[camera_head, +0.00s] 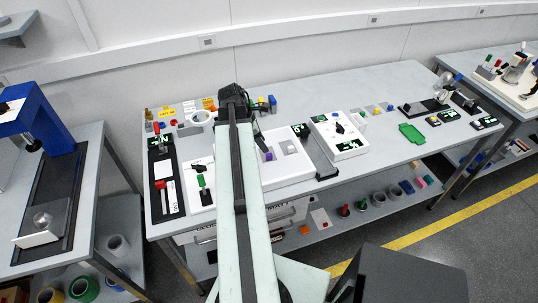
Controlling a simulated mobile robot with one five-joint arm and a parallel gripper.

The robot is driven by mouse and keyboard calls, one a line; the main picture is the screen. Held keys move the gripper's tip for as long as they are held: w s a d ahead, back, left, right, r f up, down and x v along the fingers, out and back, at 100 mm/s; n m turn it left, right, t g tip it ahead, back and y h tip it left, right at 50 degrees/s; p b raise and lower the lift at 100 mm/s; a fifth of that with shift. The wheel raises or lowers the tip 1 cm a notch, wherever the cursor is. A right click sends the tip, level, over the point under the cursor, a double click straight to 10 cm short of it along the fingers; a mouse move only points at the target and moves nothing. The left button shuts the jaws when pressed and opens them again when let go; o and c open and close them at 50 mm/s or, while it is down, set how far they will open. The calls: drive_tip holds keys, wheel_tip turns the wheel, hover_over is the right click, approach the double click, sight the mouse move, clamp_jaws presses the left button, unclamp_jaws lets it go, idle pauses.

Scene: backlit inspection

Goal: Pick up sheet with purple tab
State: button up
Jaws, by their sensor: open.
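A small purple tab (268,155) shows on a white panel (287,173) on the middle table, just right of my arm. The sheet it belongs to is hard to make out against the white, and my arm may hide part of it. My gripper (234,92) is at the far end of my arm, toward the back edge of the table. It is open, appears empty, and is apart from the purple tab, beyond it and to the left.
A grey block (289,147) is beside the tab. A white box (339,136) with black controls stands to the right. A black board with a red handle (161,184) lies at left.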

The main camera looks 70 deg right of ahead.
sight(268, 154)
drive_tip(key=b+x, duration=0.4)
drive_tip(key=x, duration=0.1)
drive_tip(key=w+b+x, duration=0.1)
drive_tip(key=b+x, duration=0.1)
drive_tip(key=b, duration=0.1)
drive_tip(key=shift+s+f, duration=0.15)
drive_tip(key=shift+f, duration=0.4)
drive_tip(key=shift+r, duration=0.15)
clamp_jaws()
